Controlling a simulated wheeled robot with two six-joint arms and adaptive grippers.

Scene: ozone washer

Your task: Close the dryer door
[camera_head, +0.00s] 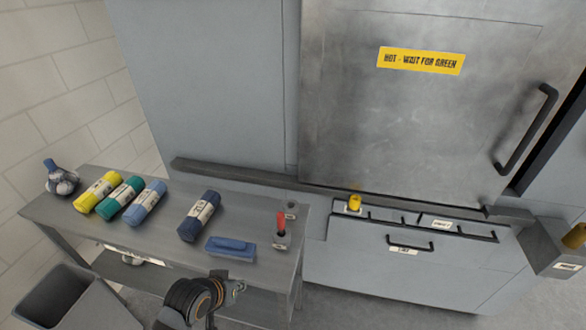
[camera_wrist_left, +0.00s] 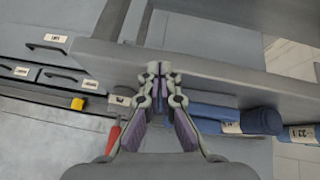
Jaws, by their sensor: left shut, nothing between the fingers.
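The dryer door (camera_head: 400,110) is a large grey steel panel with a yellow "HOT - WAIT FOR GREEN" label (camera_head: 420,60). Its black bar handle (camera_head: 527,130) is near the right edge. A dark strip (camera_head: 552,130) shows beside that edge, so the door looks ajar; how far it stands open is hard to tell. My left gripper (camera_head: 240,288) is low in the head view, in front of the side table and well away from the door. In the left wrist view its fingertips (camera_wrist_left: 153,70) meet with nothing between them. My right gripper is out of view.
The side table (camera_head: 60,215) carries several rolled cloths (camera_head: 98,192), a blue block (camera_head: 230,248) and a red-handled item (camera_head: 281,224). A grey bin (camera_head: 95,305) stands at lower left. A drawer front (camera_head: 400,270) and a yellow lamp (camera_head: 354,202) sit below the door.

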